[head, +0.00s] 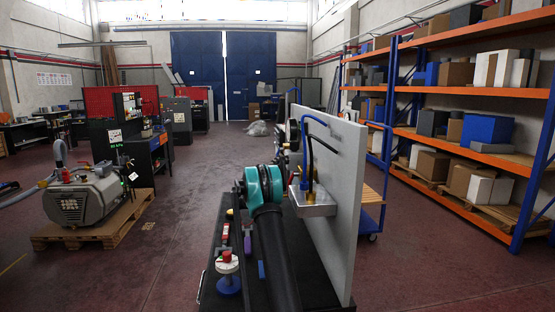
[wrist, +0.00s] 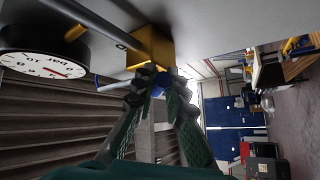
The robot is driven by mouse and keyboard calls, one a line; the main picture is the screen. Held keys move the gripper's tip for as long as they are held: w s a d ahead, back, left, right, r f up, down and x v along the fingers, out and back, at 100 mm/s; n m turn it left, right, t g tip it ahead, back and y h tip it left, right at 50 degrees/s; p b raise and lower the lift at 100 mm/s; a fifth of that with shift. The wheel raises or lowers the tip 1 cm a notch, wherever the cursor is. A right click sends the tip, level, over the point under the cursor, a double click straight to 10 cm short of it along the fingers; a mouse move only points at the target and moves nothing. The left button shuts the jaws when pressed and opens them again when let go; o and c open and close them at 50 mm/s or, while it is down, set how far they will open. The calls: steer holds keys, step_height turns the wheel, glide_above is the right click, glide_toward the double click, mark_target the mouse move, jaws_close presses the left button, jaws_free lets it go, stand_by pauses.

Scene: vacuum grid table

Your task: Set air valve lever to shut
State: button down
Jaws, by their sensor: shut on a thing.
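In the wrist view the brass-yellow valve body (wrist: 150,46) sits on the pipe against the pale panel. A small blue piece, which looks like the valve lever (wrist: 158,90), shows at the fingertips, mostly covered by them. My gripper (wrist: 160,84) has its two dark green fingers closed in on this blue piece, just beside the valve body. The lever's exact angle to the pipe cannot be told. In the head view my arm hides the gripper and the valve.
A round pressure gauge (wrist: 42,50) is close to the left of the valve in the wrist view.

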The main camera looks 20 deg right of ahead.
steer(key=shift+w+d+f+m+g+h, duration=0.1)
steer(key=shift+w+f+m+g+h, duration=0.15)
steer(key=shift+m+h, duration=0.4)
steer(key=shift+w+f+m+g+h, duration=0.1)
steer(key=shift+w+m+g+h, duration=0.2)
steer(key=shift+m, duration=0.5)
steer(key=shift+w+d+f+m+g+h, duration=0.1)
steer(key=shift+w+f+m+g+h, duration=0.2)
steer(key=shift+m+h, duration=0.35)
steer(key=shift+s+m+g, duration=0.1)
steer(key=shift+m+g, duration=0.15)
steer(key=shift+m, duration=0.05)
steer(key=c, duration=1.5)
jaws_free()
steer(key=shift+c, duration=0.2)
steer(key=s+a, duration=0.2)
steer(key=a, duration=0.5)
steer(key=s+a+f, duration=0.1)
steer(key=s+a, duration=0.1)
steer(key=a, duration=0.4)
steer(key=shift+s+a+f, duration=0.25)
steer(key=shift+a+f, duration=0.05)
steer(key=shift+a, duration=0.1)
